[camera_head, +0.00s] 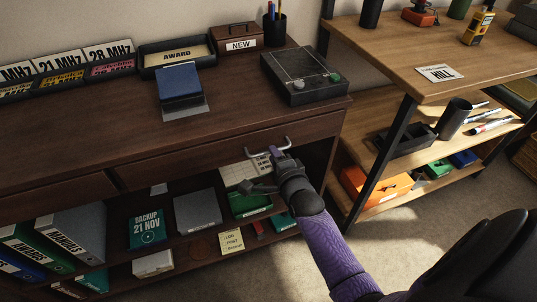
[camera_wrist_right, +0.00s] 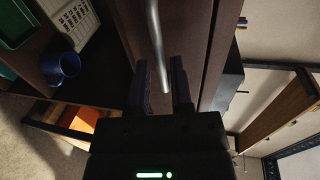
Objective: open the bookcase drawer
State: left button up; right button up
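The dark wooden bookcase (camera_head: 90,125) fills the left of the head view. Its right-hand drawer (camera_head: 200,152) looks shut, with its front flush. A metal bar handle (camera_head: 284,143) stands out from that drawer front; in the right wrist view the handle (camera_wrist_right: 156,35) runs down between my fingers. My right gripper (camera_head: 262,156) is at the handle, partly covering it. In the wrist view my right gripper (camera_wrist_right: 161,75) has its fingers apart, one on each side of the bar; contact is not clear. My left gripper is not in view.
A black box with knobs (camera_head: 303,75) and a blue stand (camera_head: 180,82) sit on the bookcase top. Open shelves below hold binders (camera_head: 75,225) and a blue cup (camera_wrist_right: 60,68). A wooden workbench (camera_head: 420,65) stands to the right, past a narrow gap.

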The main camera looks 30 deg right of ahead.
jog(key=shift+b+x, duration=0.5)
jog(key=shift+x, duration=0.85)
grip_shut()
dwell(0.4)
